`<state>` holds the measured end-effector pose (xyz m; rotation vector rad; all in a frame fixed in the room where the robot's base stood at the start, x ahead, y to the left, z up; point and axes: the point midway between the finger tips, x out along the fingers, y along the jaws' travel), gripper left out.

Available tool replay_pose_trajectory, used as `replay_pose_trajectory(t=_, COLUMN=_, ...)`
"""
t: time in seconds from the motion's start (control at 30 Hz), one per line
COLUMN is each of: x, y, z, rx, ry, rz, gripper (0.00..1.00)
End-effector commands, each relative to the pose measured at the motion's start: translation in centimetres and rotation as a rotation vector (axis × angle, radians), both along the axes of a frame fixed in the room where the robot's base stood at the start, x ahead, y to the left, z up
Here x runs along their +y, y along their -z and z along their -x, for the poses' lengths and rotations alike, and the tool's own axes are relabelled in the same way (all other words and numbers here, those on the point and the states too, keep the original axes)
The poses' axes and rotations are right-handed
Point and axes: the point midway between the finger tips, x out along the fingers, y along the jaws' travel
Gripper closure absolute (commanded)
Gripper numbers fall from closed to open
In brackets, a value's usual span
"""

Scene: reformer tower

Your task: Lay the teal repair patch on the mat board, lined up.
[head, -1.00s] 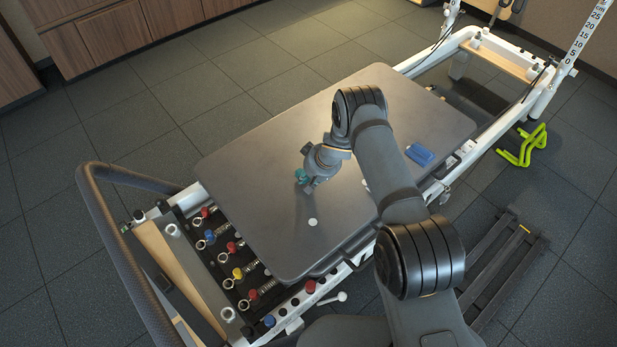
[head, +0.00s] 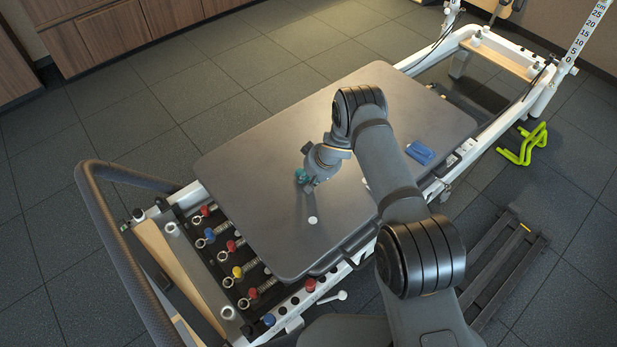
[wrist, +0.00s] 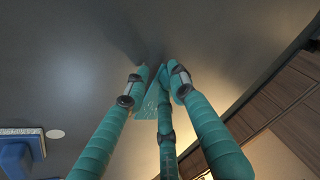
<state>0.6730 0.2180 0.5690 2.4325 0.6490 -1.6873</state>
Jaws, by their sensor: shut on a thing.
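The mat board (head: 235,165) is the broad dark grey flat top with rounded corners in the head view. It also fills the upper left of the wrist view (wrist: 70,60). My gripper (head: 303,178) is low over its middle. In the wrist view my gripper's teal fingers (wrist: 157,84) close together on the teal repair patch (wrist: 148,108), a small flat piece with faint markings. Fingers hide part of the patch. In the head view the patch cannot be told from the teal fingers. I cannot tell whether it touches the board.
A white disc (head: 312,220) lies on the board in front of my gripper. Springs with coloured knobs (head: 237,271) and a curved padded bar (head: 125,255) are at the front left. Much of the board is bare.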

Motion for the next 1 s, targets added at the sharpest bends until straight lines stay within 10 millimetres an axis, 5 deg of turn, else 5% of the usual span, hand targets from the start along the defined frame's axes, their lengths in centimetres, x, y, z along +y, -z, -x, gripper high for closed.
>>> replay_pose_trajectory(t=0.8, x=0.0, y=1.2, z=0.1, rx=0.003, ry=0.004, rz=-0.001, gripper=0.98)
replay_pose_trajectory(t=0.83, x=0.0, y=1.2, z=0.1, rx=0.003, ry=0.004, rz=-0.001, gripper=0.75)
replay_pose_trajectory(t=1.0, x=0.1, y=1.2, z=0.2, rx=0.004, ry=0.003, rz=-0.001, gripper=0.65)
